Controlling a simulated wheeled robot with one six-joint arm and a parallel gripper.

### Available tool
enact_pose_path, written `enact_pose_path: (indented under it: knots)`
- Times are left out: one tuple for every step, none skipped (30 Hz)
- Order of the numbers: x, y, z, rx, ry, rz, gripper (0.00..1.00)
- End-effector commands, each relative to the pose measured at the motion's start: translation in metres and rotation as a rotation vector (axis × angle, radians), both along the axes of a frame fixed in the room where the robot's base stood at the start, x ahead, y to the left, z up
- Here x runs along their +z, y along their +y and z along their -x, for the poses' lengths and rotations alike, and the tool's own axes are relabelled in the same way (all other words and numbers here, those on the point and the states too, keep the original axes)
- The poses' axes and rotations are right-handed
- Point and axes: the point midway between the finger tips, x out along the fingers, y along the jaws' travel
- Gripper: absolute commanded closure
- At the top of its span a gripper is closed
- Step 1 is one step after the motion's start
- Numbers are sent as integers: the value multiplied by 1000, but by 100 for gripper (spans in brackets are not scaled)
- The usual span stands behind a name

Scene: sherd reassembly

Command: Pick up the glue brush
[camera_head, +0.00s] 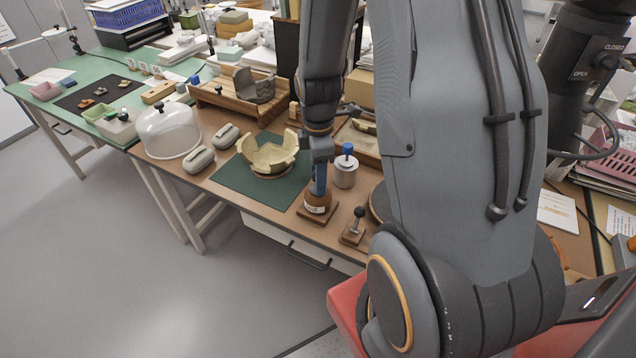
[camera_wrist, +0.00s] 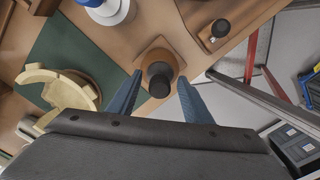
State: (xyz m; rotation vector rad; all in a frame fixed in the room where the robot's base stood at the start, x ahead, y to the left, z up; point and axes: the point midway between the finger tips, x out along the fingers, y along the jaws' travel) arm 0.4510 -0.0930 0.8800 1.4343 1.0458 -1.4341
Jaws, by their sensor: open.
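A small brown glue bottle with a pale label (camera_head: 318,203) stands on a square wooden base near the table's front edge. In the wrist view a dark round top, seemingly the glue brush's handle end (camera_wrist: 159,85), rises from it towards the camera; its bristles are hidden. My gripper (camera_head: 319,185) points down right over the bottle. In the wrist view my gripper's blue fingers (camera_wrist: 160,77) are open, one on each side of the dark top, with nothing visibly clamped.
A cream, partly assembled pot (camera_head: 268,155) sits on a green mat (camera_head: 225,178) to the left. A black-knobbed tool on a wooden block (camera_head: 354,230) stands close to the right.

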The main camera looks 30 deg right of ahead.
Motion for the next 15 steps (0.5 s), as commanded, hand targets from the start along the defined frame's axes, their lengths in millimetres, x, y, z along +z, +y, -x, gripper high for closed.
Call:
enact_pose_path:
  knots:
    - [0,0,0,0,0,0,55]
    - [0,0,0,0,0,0,55]
    - [0,0,0,0,0,0,55]
    - [0,0,0,0,0,0,55]
    - [0,0,0,0,0,0,58]
    - [0,0,0,0,0,0,65]
    - [0,0,0,0,0,0,70]
    - [0,0,0,0,0,0,75]
    - [0,0,0,0,0,0,82]
    - [0,0,0,0,0,0,87]
    - [0,0,0,0,0,0,89]
    - [0,0,0,0,0,0,89]
    - [0,0,0,0,0,0,89]
    - [0,0,0,0,0,0,89]
    - [0,0,0,0,0,0,89]
